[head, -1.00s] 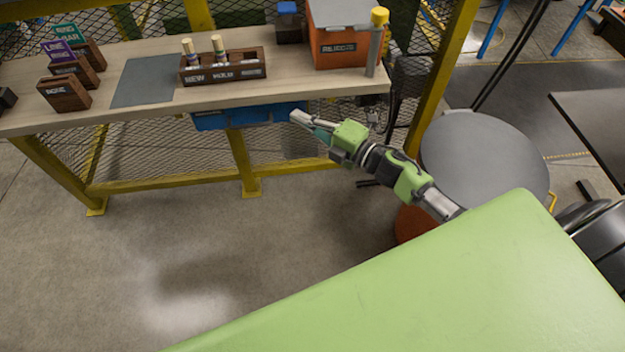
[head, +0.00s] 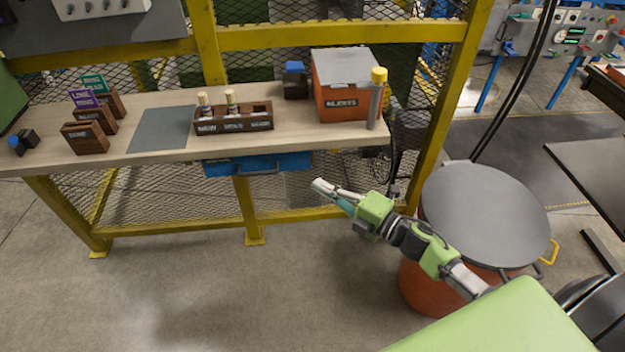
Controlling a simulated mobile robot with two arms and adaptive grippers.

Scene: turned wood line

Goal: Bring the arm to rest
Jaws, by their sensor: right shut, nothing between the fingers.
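My right gripper (head: 324,189) is shut and empty. It hangs in the air in front of the workbench, below and to the right of the blue drawer (head: 257,164). Its green and grey arm reaches up and left from the lower right of the head view. The gripper is apart from everything around it. My left gripper is not in the head view.
The wooden workbench (head: 60,157) holds a dark wooden rack (head: 233,124) with two upright pieces, labelled wooden boxes, a grey mat (head: 160,130) and an orange bin (head: 345,100). An orange drum with a grey lid (head: 485,215) stands right of my arm. Floor at lower left is clear.

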